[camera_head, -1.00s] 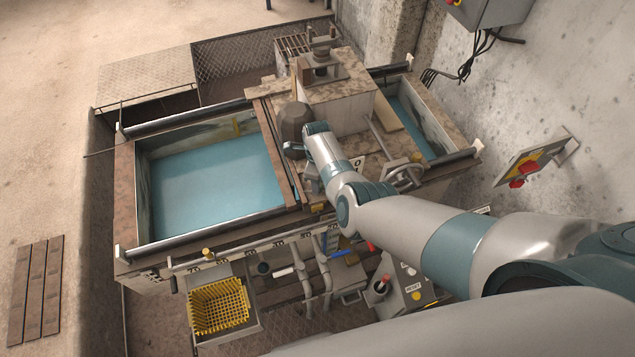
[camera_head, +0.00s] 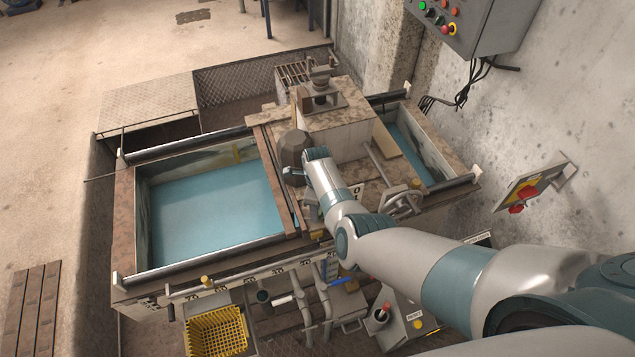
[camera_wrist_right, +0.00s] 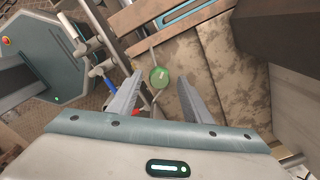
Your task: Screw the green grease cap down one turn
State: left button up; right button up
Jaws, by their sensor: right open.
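The green grease cap (camera_wrist_right: 159,77) shows in the right wrist view as a round green disc with a small pale mark. It lies just beyond and between the fingertips of my right gripper (camera_wrist_right: 158,88). The fingers stand wide apart with the cap between their lines, and neither finger appears to touch it. In the head view my right arm reaches to the machine and its gripper is largely hidden behind my wrist. I cannot make out the cap there. My left gripper is not in view.
A water tank (camera_head: 212,207) lies left of the arm. A dark rounded motor housing (camera_head: 294,149) stands close by my right wrist. A handwheel (camera_head: 402,202) is to its right. A yellow basket (camera_head: 215,332) hangs in front. A control box (camera_head: 478,30) is on the wall.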

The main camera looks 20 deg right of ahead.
jog(key=shift+r, duration=0.5)
notch_tip(320, 180, up, 15)
jog(key=b, duration=0.1)
jog(key=shift+r+b, duration=0.2)
jog(key=shift+b, duration=0.15)
